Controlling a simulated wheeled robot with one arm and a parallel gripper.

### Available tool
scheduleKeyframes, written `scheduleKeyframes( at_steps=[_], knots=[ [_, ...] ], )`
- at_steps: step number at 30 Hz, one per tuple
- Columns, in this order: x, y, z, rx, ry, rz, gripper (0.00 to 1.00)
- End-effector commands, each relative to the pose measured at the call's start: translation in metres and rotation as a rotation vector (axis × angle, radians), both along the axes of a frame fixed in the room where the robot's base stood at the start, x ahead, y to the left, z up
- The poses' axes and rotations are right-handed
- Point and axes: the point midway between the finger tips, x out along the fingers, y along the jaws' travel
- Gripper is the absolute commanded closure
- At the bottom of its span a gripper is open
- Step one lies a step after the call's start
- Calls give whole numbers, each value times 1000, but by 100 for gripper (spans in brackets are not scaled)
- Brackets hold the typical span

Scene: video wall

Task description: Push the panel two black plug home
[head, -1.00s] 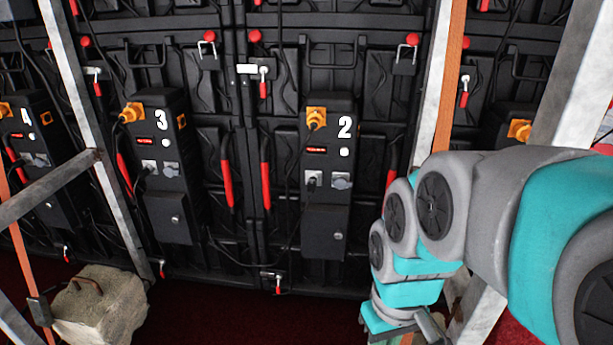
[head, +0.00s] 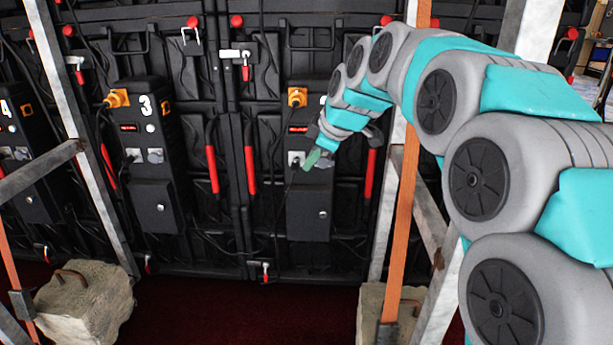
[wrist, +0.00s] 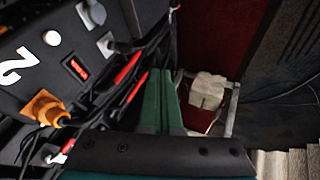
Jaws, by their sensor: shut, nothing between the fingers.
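Panel two is a black box (head: 309,205) on the wall in the head view, its upper right part hidden behind my arm. In the wrist view its face with the white 2 (wrist: 12,78) is at the left. The black plug (wrist: 124,46) sits at a grey socket there, with a dark cable; how deep it sits I cannot tell. In the head view the plug (head: 295,166) is small and dark. My gripper (head: 311,159) is in front of the box, just right of the plug. Its green fingers (wrist: 161,76) are shut and empty, apart from the plug.
An orange connector (wrist: 46,108) is on panel two. Panel three (head: 150,150) stands to the left. Metal struts (head: 75,110), an orange strap (head: 402,230) and concrete blocks (head: 85,305) flank the space. Red handles (head: 250,160) and loose cables hang on the wall.

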Motion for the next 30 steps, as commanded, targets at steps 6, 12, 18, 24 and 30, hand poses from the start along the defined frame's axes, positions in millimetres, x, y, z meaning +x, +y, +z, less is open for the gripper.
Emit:
scheduleKeyframes(
  at_steps=[6,12,18,24,30],
  knots=[
    [10,4,5,-5,-34,29,100],
    [9,4,5,-5,-32,29,100],
    [13,7,-2,-6,-30,28,100],
    [28,19,-30,-7,-25,27,100],
    [47,33,-61,-5,-27,27,100]
  ],
)
